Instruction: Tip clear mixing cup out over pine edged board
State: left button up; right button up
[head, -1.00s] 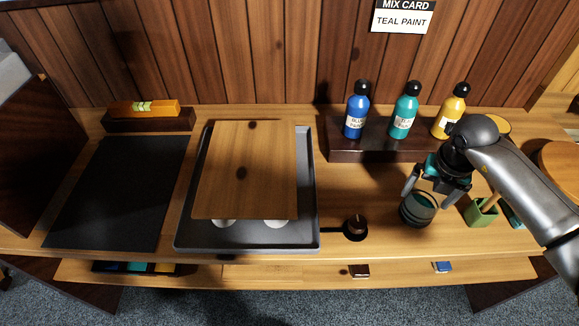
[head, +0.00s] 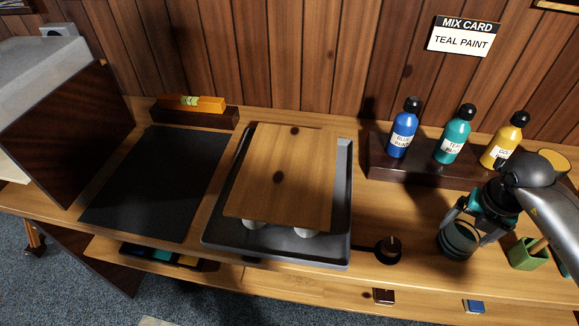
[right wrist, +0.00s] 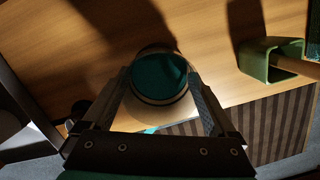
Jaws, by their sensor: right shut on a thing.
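The clear mixing cup (head: 457,241) holds teal paint and is at the right of the bench in the head view. My right gripper (head: 470,215) is shut on it, with a finger on each side. In the right wrist view the cup (right wrist: 160,76) sits between the fingers, its teal contents facing the camera. The cup looks roughly upright; whether it touches the bench is unclear. The pine edged board (head: 285,175) rests on pale round supports in a dark tray (head: 222,235), left of the cup. My left gripper is not in view.
Blue, teal and yellow bottles (head: 452,133) stand on a dark rack (head: 385,170) behind the cup. A green holder (head: 527,254) with a stick is right of it. A dark knob (head: 389,246) lies between tray and cup. A black mat (head: 155,185) is left of the tray.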

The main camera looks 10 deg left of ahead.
jog(key=c, duration=0.5)
jog(key=shift+o, duration=0.2)
notch_tip(320, 180, up, 5)
jog(key=p, duration=0.4)
jog(key=o, duration=1)
jog(key=shift+c, duration=0.2)
grip_shut()
jog(key=shift+r, duration=0.1)
